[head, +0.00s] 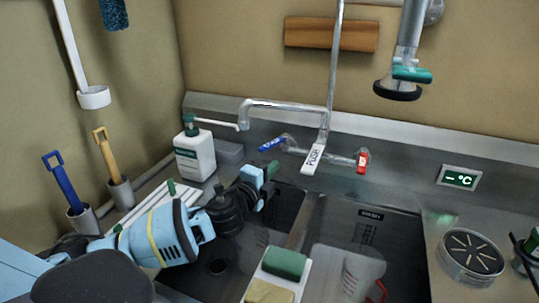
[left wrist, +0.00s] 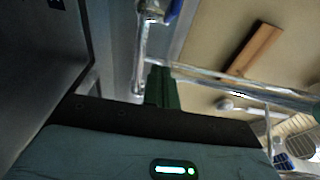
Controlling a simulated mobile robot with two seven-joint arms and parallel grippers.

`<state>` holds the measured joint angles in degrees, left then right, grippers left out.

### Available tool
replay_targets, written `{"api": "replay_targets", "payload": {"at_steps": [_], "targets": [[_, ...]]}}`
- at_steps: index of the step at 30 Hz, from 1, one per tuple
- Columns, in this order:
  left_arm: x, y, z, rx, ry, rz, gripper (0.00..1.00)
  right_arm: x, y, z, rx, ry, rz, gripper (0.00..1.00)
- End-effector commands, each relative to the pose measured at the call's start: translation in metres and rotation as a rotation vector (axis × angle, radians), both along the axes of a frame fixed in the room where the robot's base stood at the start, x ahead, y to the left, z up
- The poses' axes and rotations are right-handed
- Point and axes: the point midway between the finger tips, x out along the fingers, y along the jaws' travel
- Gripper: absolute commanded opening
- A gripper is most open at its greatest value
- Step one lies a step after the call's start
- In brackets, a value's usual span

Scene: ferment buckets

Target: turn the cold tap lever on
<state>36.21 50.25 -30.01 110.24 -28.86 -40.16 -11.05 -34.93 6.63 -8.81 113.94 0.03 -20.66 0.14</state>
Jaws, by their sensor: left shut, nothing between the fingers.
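The cold tap lever (head: 272,144) is blue and sits on the left end of the wall tap (head: 325,153), pointing left. Part of the blue lever also shows at the top of the left wrist view (left wrist: 174,9). My left gripper (head: 271,170) is shut and empty, just below the blue lever and over the left sink basin. I see a gap between them in the head view. Its green fingers also show in the left wrist view (left wrist: 158,86), below the tap. The red lever (head: 362,160) is on the tap's right end. My right gripper is not in view.
A white soap bottle (head: 194,152) stands left of the tap, close to my left gripper. A caddy with a green sponge (head: 285,263) is in front, and a clear jug (head: 345,272) stands in the right basin. A spray head (head: 398,88) hangs at upper right.

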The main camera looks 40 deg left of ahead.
Motion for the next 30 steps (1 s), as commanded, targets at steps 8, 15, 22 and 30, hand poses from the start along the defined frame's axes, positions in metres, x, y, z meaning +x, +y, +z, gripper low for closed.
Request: {"api": "replay_targets", "payload": {"at_steps": [8,15,22,30], "targets": [[0.046,0.004,0.001,-0.002,-0.002,0.002,0.00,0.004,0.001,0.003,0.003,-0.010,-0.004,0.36],[0.055,0.032,0.000,0.002,0.000,0.002,0.00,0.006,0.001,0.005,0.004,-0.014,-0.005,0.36],[0.057,0.043,0.000,-0.001,0.001,0.000,0.00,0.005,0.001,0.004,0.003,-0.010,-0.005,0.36],[0.057,0.044,0.000,-0.001,0.001,0.000,0.00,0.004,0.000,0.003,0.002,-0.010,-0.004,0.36]]}}
